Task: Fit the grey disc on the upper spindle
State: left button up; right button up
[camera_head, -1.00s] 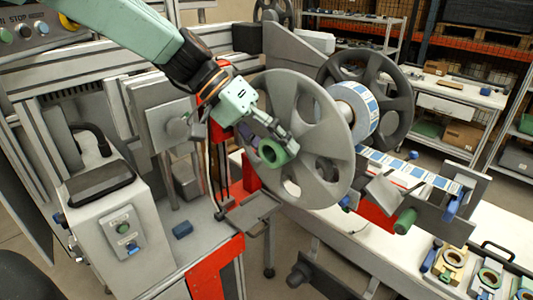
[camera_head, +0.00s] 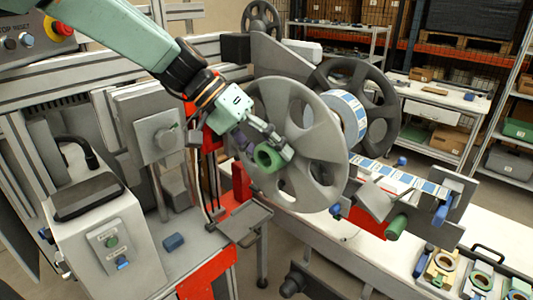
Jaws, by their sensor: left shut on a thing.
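The large grey disc (camera_head: 325,176), with several cut-outs, stands nearly upright in front of the label roll (camera_head: 349,116). My left gripper (camera_head: 274,147) is shut on the green hub (camera_head: 266,158) at the middle of the disc's near face. The disc covers the upper spindle, so I cannot tell whether the disc is seated on it or just in front of it. A dark spoked reel (camera_head: 385,118) stands behind the label roll. My right gripper is not in view.
A label strip (camera_head: 400,179) runs right from the roll past a green roller (camera_head: 396,227). A grey control box (camera_head: 105,245) stands at lower left. Small fixtures with rings (camera_head: 445,262) lie at lower right. Shelves (camera_head: 455,50) stand behind.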

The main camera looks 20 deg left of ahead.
pick_arm(q)
jog(key=shift+w+d, duration=0.25)
jog(key=shift+w, duration=0.25)
jog(key=shift+w+d, duration=0.2)
jog(key=shift+w, duration=0.3)
jog(key=shift+w+d, duration=0.25)
jog(key=shift+w, duration=0.4)
jog(key=shift+w+d, duration=0.2)
jog(key=shift+w, duration=0.45)
jog(key=shift+w, duration=0.1)
jog(key=shift+w+d, duration=0.1)
jog(key=shift+w, duration=0.35)
jog(key=shift+w+d, duration=0.35)
jog(key=shift+w, duration=0.4)
jog(key=shift+w+d+r+p, duration=0.1)
jog(key=shift+w+d+p, duration=0.15)
jog(key=shift+w, duration=0.25)
jog(key=shift+w+d+p, duration=0.1)
jog(key=shift+w+p, duration=0.1)
jog(key=shift+w, duration=0.3)
